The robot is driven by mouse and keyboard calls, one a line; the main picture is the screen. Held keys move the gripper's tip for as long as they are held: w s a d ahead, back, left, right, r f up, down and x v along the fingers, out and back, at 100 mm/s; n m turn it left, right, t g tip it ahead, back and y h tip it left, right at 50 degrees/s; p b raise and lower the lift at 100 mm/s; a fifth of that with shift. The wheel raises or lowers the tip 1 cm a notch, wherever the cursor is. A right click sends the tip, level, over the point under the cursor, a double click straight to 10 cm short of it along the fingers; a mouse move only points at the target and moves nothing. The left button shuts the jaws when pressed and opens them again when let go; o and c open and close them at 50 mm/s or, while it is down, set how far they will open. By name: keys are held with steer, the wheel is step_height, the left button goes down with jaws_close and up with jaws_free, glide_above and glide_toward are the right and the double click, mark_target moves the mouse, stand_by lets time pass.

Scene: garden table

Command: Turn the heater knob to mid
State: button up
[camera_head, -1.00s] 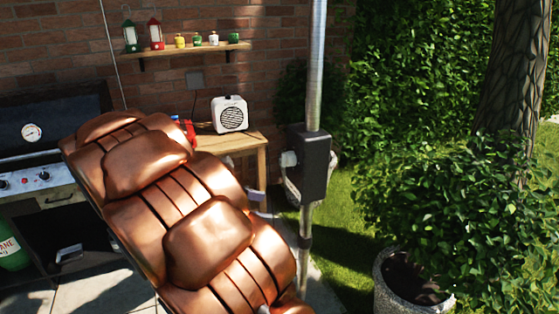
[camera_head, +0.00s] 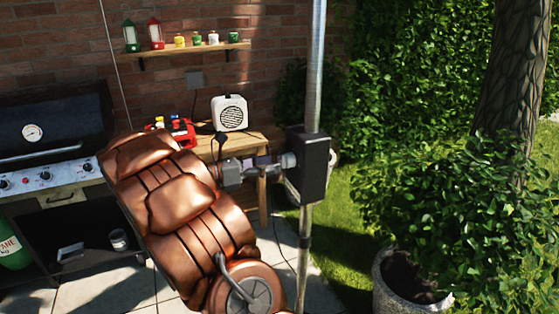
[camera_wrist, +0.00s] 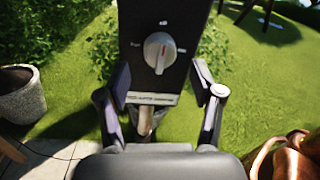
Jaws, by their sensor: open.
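The heater's control box (camera_head: 314,165) is a dark box on a silver pole.
A wooden side table (camera_head: 245,142) carries a white speaker-like box (camera_head: 229,113) behind my arm. A grill (camera_head: 50,140) stands at left. Open grass lies behind the pole.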

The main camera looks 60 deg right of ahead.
mark_target(287, 161)
steer(key=shift+x, duration=1.65)
steer(key=c, duration=1.1)
steer(key=shift+c, duration=0.2)
